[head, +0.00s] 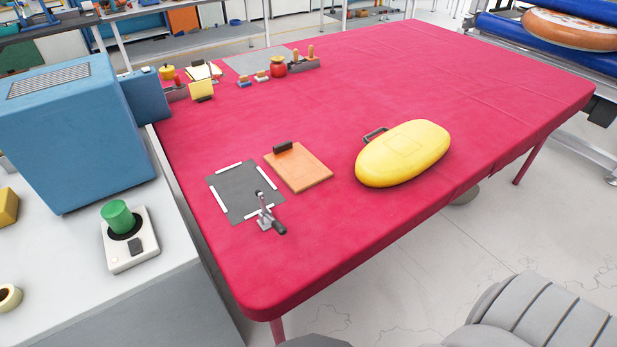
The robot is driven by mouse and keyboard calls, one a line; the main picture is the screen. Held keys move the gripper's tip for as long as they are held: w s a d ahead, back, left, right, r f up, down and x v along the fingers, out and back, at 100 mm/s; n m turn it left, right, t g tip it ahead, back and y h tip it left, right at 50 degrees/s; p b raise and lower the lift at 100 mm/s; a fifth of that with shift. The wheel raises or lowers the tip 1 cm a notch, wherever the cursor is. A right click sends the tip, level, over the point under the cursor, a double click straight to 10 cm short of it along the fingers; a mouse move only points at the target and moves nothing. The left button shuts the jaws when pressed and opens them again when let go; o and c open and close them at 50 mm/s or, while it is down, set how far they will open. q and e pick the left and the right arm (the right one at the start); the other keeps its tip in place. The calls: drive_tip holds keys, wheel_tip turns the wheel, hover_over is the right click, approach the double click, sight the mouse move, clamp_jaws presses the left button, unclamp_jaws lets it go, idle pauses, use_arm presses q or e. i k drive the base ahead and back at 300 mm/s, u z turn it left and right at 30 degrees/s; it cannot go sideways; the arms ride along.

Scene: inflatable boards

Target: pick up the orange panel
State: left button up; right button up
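The orange panel (304,171) is a flat, roughly square board lying on the red table (420,75). A dark block-like piece (283,147) sits at its far left edge. A dark grey mat (233,195) with white corner strips lies just left of the panel. A metal clamp with a dark handle (268,213) stands at the mat's near right edge. Neither of my grippers shows in the head view.
A yellow inflatable board (403,152) with a handle lies right of the panel. A blue machine (75,130) and a green button box (130,239) stand on the left bench. Small tools and pots, including a red pot (278,67), sit at the table's far left. The table's right side is clear.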

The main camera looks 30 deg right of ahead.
sight(298, 168)
drive_tip(key=k, duration=0.15)
drive_tip(key=u, duration=1.65)
drive_tip(key=i, duration=1.2)
drive_tip(key=z, duration=3.85)
